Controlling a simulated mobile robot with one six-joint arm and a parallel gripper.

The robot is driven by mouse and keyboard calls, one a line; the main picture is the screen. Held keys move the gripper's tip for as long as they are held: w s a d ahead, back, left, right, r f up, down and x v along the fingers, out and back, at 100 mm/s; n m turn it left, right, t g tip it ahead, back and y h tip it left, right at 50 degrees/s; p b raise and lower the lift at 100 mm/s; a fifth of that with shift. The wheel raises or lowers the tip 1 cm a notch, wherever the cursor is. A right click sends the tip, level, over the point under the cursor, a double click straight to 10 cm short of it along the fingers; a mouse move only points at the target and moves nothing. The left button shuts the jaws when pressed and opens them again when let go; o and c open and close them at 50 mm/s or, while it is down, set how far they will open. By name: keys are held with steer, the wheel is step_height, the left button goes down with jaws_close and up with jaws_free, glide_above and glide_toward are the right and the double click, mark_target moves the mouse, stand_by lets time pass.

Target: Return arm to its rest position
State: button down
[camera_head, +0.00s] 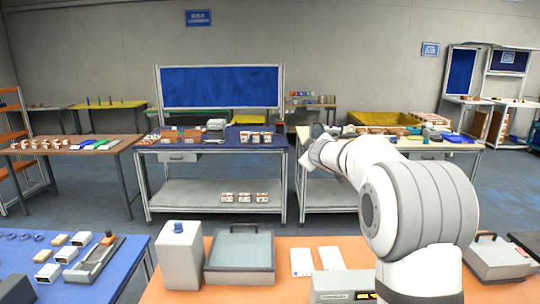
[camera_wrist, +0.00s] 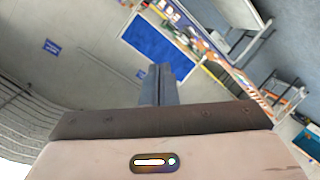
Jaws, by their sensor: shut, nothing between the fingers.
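My white arm rises at the right of the head view and bends away toward the back. Its far end shows small near the middle of the head view, where the fingers are hard to make out. In the wrist view my gripper (camera_wrist: 158,72) shows with its two dark fingers together and nothing between them. The wrist view is tilted, with the wall, a blue board (camera_wrist: 158,48) and tables in the distance. The fingers touch nothing that I can see.
An orange table (camera_head: 230,290) in front holds a grey box (camera_head: 180,255), a lidded tray (camera_head: 240,258) and white cards (camera_head: 316,260). A blue table (camera_head: 130,285) is at left. A workbench (camera_head: 215,192) with a blue board (camera_head: 221,87) stands beyond open floor.

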steer(key=s+d+f+m+g+h+b, duration=0.1)
steer(key=s+d+f+m+g+h, duration=0.15)
steer(key=s, duration=0.95)
steer(key=s+d+f+m+g+h+b, duration=0.1)
steer(key=s+d+f+m+g, duration=0.25)
steer(key=s, duration=0.85)
steer(key=s+a+f+m+g, duration=0.1)
steer(key=s+f, duration=0.3)
steer(key=s, duration=0.5)
steer(key=s+a+f+m+g+y, duration=0.1)
steer(key=s+f, duration=0.3)
steer(key=s, duration=0.5)
steer(key=s+a+f+m+g+y+b, duration=0.1)
steer(key=s+a+f+g, duration=0.1)
steer(key=s, duration=0.6)
step_height(320, 180, down, 3)
steer(key=shift+s+r+m+g, duration=0.15)
steer(key=shift+s+m+g, duration=0.25)
steer(key=shift+g, duration=0.2)
steer(key=c, duration=2.1)
jaws_free()
steer(key=shift+y, duration=0.25)
steer(key=shift+c, duration=0.2)
